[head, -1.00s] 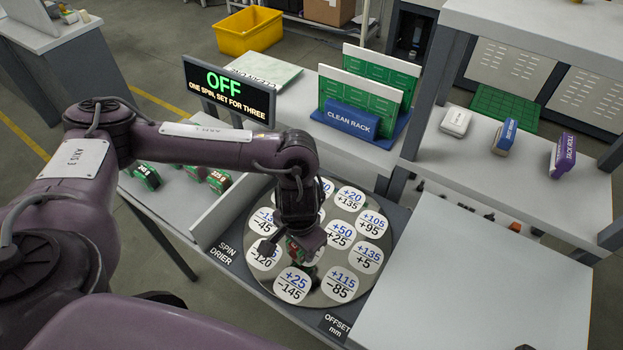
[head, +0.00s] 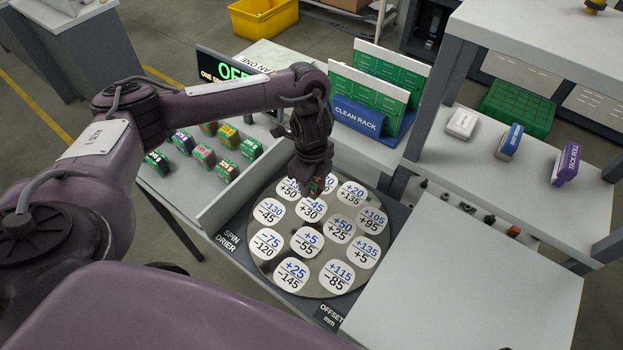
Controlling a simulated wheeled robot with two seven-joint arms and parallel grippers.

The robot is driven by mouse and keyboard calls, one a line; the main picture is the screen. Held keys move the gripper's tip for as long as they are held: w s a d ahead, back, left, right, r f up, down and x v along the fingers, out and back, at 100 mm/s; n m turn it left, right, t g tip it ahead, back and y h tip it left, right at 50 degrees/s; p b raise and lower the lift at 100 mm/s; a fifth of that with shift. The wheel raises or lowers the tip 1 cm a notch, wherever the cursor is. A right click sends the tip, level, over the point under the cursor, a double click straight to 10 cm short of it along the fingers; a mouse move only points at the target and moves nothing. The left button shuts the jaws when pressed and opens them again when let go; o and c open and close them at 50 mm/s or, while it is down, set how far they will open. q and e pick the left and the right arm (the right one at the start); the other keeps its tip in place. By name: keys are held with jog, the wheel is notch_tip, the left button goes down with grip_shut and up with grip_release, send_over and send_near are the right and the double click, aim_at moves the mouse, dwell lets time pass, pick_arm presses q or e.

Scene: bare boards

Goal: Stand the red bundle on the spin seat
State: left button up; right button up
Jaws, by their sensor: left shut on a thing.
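My left gripper (head: 316,182) is shut on a small bundle (head: 317,188) over the back part of the round spin drier plate (head: 327,243). The bundle is mostly hidden by the fingers; a little dark red and green shows. I cannot tell whether it touches the plate. The plate carries several white discs with printed offset numbers, such as the "+5 / -55" disc (head: 307,242) and the "+50 / +25" disc (head: 341,229). The gripper partly covers the discs at the back. My right gripper is out of view.
Several coloured bundles (head: 203,155) stand on the bench left of a low partition (head: 238,189). A sign (head: 217,70), partly behind my arm, stands at the back. A blue clean rack (head: 358,117) holds green boards. A bare white surface (head: 463,270) lies to the right.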

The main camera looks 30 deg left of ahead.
pick_arm(q)
jog(key=b, duration=0.6)
send_over(311, 209)
notch_tip(311, 209, down, 7)
jog(key=shift+r, duration=0.1)
jog(key=shift+w+f, duration=0.1)
jog(key=shift+f, duration=0.65)
jog(key=shift+f+b, duration=0.35)
jog(key=shift+b, duration=0.1)
jog(key=o, duration=1.2)
notch_tip(311, 209, up, 10)
jog(key=p, duration=1)
jog(key=shift+r, duration=0.1)
